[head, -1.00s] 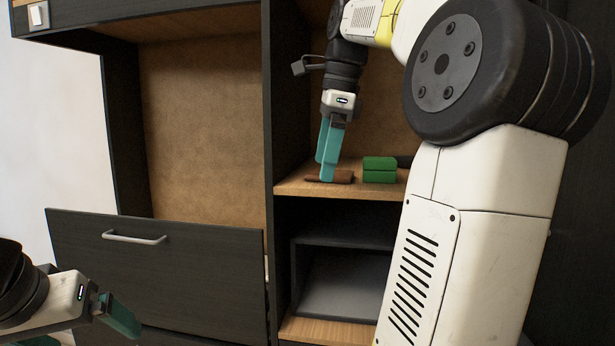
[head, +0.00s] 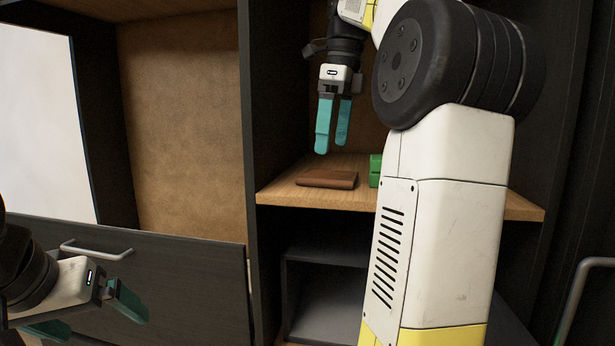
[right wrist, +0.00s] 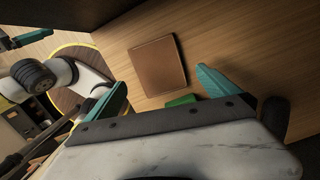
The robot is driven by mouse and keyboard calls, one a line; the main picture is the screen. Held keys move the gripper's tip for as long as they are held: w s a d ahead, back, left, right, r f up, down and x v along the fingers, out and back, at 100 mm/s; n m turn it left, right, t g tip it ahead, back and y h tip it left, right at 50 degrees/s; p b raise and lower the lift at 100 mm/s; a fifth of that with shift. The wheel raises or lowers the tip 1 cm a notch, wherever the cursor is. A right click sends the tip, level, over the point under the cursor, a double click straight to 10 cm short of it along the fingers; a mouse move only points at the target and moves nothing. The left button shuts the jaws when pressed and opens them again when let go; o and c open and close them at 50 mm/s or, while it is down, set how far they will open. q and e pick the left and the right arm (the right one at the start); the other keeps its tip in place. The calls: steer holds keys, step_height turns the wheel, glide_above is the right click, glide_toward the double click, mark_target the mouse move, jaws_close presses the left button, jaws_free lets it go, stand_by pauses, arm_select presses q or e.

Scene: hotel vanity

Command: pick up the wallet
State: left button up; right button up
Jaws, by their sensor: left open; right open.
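The brown wallet (head: 327,179) lies flat on the wooden shelf, near its front edge. It also shows in the right wrist view (right wrist: 157,64), lying flat and fully uncovered. My right gripper (head: 333,146) is open and empty above the wallet, apart from it, with its teal fingers pointing down. In the right wrist view the fingers of my right gripper (right wrist: 160,88) stand wide apart, with the wallet between and beyond them. My left gripper (head: 104,326) is open and empty at the lower left, in front of the drawer.
A green object (head: 375,170) sits on the shelf (head: 275,191) right of the wallet, partly hidden by my right arm. A dark upright panel (head: 250,120) bounds the shelf on the left. A dark open box (head: 325,290) stands below. A drawer front (head: 180,275) with a metal handle is at left.

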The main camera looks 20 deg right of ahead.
mark_target(330, 174)
steer(key=shift+w+a+f, duration=0.1)
steer(key=shift+a+f, duration=0.05)
steer(key=shift+f, duration=1.5)
steer(key=shift+a+f, duration=0.1)
steer(key=shift+f, duration=1.5)
steer(key=c, duration=1.2)
steer(key=shift+c, duration=0.2)
steer(key=shift+r, duration=0.15)
step_height(330, 174, up, 10)
